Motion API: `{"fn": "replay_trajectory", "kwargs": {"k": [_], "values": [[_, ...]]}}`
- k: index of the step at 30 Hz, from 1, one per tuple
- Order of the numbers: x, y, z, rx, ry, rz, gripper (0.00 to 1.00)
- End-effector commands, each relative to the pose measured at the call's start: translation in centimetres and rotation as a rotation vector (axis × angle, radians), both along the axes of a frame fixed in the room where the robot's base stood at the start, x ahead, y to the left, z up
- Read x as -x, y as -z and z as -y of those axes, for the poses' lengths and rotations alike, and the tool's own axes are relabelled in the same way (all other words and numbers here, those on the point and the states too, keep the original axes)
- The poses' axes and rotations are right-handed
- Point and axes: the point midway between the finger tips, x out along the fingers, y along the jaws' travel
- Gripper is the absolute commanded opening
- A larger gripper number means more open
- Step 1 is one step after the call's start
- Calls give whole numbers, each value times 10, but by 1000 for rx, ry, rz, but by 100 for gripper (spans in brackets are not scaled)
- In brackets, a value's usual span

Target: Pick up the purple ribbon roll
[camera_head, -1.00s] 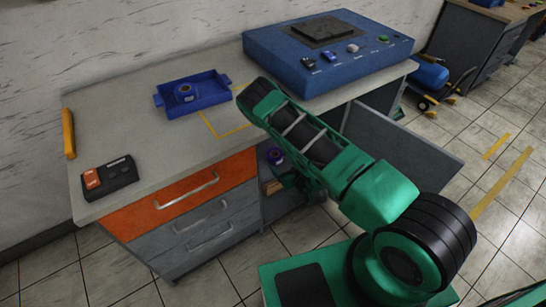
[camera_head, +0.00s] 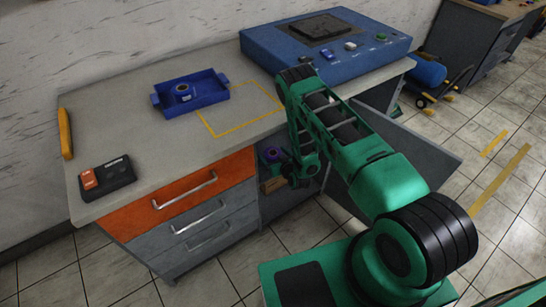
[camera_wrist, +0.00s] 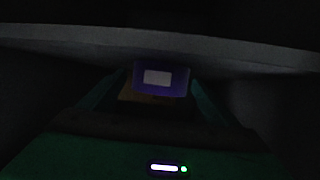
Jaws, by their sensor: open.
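The purple ribbon roll (camera_head: 272,154) sits inside the open cabinet bay under the counter, on or just above a brown box (camera_head: 272,184). In the dark wrist view the roll (camera_wrist: 177,84) shows as a purple shape with a pale label, ahead of my gripper (camera_wrist: 150,98). The dim green fingers are spread to either side of it, and contact cannot be made out. In the head view my gripper (camera_head: 296,174) is at the cabinet opening, right of the roll. It is open; its fingertips are partly hidden by the dark.
A blue machine (camera_head: 265,48) stands at the right. The cabinet door (camera_head: 425,150) hangs open right of my arm. A pale shelf edge (camera_wrist: 160,40) crosses above the roll.

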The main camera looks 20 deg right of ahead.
Motion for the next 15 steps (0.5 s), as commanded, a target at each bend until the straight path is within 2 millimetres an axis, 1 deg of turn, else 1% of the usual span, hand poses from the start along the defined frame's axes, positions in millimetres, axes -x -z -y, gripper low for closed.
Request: {"fn": "replay_trajectory", "kwargs": {"k": [3, 10, 11, 12, 14, 15], "values": [[-7, 2, 0, -1, 1, 1, 84], [-7, 3, -1, 0, 1, 0, 84], [-7, 3, -1, 0, 1, 0, 76], [-7, 3, -1, 0, 1, 0, 67], [-7, 3, -1, 1, 1, -1, 52], [-7, 3, -1, 1, 1, -1, 43]]}}
